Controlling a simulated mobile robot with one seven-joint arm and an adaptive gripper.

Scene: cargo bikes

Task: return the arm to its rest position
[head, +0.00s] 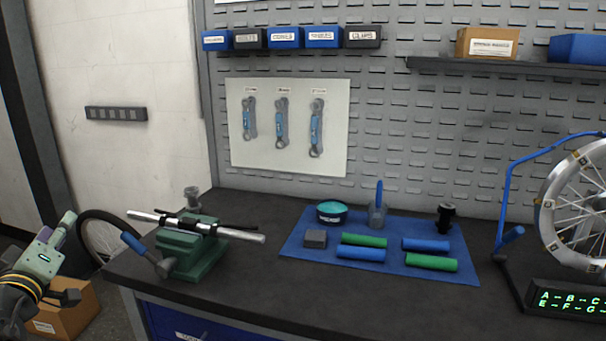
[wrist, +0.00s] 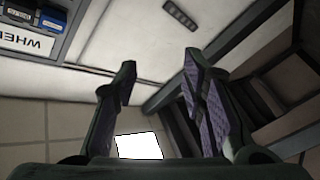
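My gripper shows at the lower left edge of the head view (head: 70,258), left of the workbench and apart from everything on it. In the wrist view its two dark fingers with purple pads (wrist: 158,65) stand well apart, with nothing between them. The gripper is open and empty. Part of my arm is cut off by the left edge of the head view.
The dark workbench (head: 250,285) carries a green vise (head: 195,255) holding a silver bar (head: 238,233). A blue mat (head: 295,245) holds blue and green grips. A wheel (head: 580,205) stands at right. A cardboard box (head: 75,312) lies below my gripper.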

